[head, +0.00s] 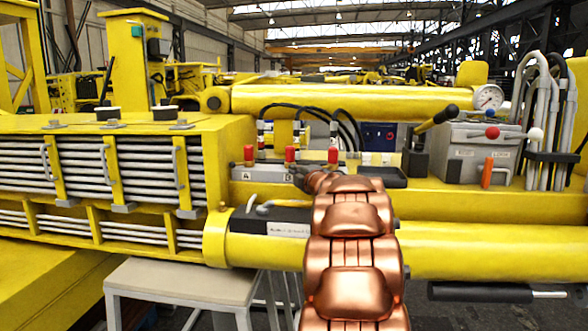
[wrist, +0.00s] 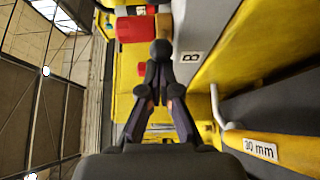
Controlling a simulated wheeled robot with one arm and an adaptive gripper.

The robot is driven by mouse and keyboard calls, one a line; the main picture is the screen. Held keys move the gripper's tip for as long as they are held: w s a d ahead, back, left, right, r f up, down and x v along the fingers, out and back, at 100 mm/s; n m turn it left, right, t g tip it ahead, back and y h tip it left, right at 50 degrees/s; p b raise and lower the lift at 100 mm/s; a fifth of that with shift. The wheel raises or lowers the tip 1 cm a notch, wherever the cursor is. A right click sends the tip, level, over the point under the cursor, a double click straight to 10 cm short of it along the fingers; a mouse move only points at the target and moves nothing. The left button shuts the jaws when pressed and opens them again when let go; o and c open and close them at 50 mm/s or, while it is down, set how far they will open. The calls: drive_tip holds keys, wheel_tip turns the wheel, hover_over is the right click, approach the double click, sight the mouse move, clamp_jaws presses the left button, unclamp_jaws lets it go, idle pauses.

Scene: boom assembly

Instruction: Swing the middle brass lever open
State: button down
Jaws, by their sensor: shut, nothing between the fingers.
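Three red-topped valve fittings stand in a row on the yellow boom: a left one (head: 249,153), a middle one (head: 291,153) and a right one (head: 333,155). A plate marked B (head: 289,177) sits below the middle one; the B label also shows in the wrist view (wrist: 189,57). I cannot clearly make out the middle brass lever; my gripper covers part of this spot. My gripper (head: 300,172) is at the middle fitting, just above the B plate. In the wrist view its dark fingers (wrist: 160,50) meet at the tips, shut and empty, beside a red part (wrist: 121,76).
Black hoses (head: 310,112) arch behind the fittings. A grey control box (head: 470,150) with coloured knobs stands to the right. A pale bent handle (wrist: 216,105) and a 30 mm label (wrist: 260,149) are right of my fingers. A yellow cylinder (head: 480,250) runs below.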

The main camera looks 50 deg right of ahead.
drive_tip(key=shift+s+d, duration=0.4)
drive_tip(key=shift+d, duration=0.4)
